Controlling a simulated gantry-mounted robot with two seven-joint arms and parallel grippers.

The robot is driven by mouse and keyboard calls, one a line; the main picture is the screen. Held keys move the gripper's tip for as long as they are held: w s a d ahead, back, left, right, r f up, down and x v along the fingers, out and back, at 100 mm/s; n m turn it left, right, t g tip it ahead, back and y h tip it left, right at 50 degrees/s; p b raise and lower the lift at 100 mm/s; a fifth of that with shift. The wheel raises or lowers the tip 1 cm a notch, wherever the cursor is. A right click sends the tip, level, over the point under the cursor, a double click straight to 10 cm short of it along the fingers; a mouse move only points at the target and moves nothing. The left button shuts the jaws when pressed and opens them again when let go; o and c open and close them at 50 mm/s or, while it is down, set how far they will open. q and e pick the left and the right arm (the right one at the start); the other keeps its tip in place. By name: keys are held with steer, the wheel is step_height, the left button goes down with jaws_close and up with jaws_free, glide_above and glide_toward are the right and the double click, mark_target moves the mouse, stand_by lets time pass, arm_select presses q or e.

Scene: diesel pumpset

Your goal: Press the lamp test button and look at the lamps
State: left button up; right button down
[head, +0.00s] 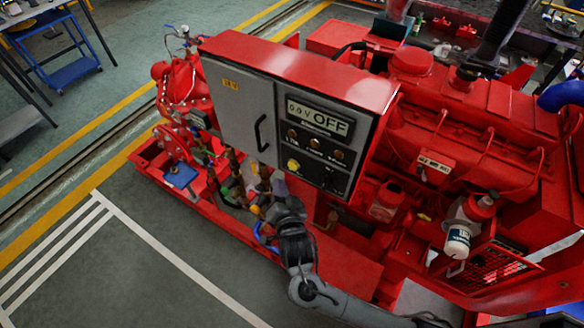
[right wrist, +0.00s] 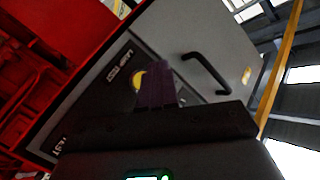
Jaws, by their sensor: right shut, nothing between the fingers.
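The yellow button (head: 293,165) is on the lower left of the black panel on the red control cabinet (head: 300,62). In the right wrist view the yellow button (right wrist: 138,80) is partly hidden behind my fingers, beside a small label. My right gripper (head: 266,181) is shut and empty, just below and left of the button in the head view. I cannot tell whether the fingertips (right wrist: 156,72) touch it. A row of three dark amber lamps (head: 314,143) sits above the button and looks dim. The display (head: 318,117) reads OFF. My left gripper is out of view.
A grey cabinet door (head: 240,105) with a black handle (head: 262,133) is left of the panel; the handle (right wrist: 206,74) also shows in the right wrist view. The red engine (head: 470,130) stands to the right. Hoses and pipes crowd below the door. Open floor lies front left.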

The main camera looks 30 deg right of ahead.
mark_target(293, 166)
steer(key=w+d, duration=0.2)
steer(key=d, duration=0.1)
stand_by(0.4)
steer(key=shift+s, duration=0.1)
stand_by(0.6)
stand_by(0.7)
steer(key=shift+d, duration=0.1)
stand_by(0.5)
steer(key=shift+w+d, duration=0.25)
steer(key=shift+d, duration=0.1)
stand_by(0.5)
